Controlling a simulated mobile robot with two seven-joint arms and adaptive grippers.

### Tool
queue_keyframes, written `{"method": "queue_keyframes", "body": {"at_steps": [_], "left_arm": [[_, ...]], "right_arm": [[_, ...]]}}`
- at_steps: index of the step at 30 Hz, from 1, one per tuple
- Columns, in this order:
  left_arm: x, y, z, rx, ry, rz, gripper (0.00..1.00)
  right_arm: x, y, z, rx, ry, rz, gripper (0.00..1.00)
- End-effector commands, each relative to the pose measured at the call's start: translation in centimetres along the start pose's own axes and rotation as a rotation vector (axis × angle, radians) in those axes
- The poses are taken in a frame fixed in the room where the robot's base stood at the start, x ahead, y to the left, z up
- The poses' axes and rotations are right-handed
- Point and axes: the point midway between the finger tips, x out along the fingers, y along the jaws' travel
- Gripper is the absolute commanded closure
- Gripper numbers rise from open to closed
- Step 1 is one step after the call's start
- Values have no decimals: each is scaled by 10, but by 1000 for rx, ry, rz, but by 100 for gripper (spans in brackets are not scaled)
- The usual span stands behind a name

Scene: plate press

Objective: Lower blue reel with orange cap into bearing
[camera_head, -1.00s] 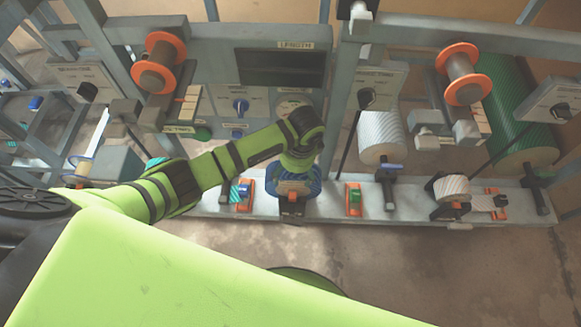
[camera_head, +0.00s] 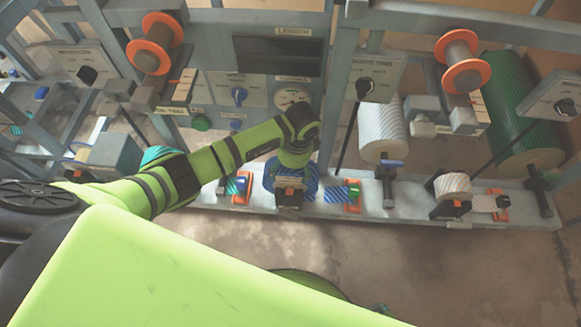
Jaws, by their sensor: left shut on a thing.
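The blue reel (camera_head: 270,177) is at the bearing spot on the pale front ledge, in the lower middle of the head view. My left gripper (camera_head: 291,181) reaches down over it from the left and is shut on it. An orange part (camera_head: 289,184) shows at the reel's near side, just above a dark bearing block (camera_head: 289,201). My gripper and wrist cover most of the reel's top. I cannot tell whether the reel is fully seated in the bearing. My right gripper is not in view.
Blue-green striped pieces with orange mounts flank the reel, left (camera_head: 236,187) and right (camera_head: 343,194). A white roll (camera_head: 452,187) stands further right on the ledge (camera_head: 415,209). Posts and an upright panel with dials (camera_head: 238,97) rise behind.

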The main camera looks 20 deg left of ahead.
Motion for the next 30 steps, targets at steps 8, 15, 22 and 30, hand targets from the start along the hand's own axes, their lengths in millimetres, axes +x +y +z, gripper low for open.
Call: {"method": "queue_keyframes", "body": {"at_steps": [8,15,22,30], "left_arm": [[-2,-1,0,-1,1,-3,0],[1,1,1,0,-3,2,0],[-25,-2,0,1,1,-5,0],[-84,-2,0,1,2,-6,0]], "right_arm": [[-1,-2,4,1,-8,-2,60],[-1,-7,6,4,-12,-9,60],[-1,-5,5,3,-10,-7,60],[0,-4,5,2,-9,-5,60]]}}
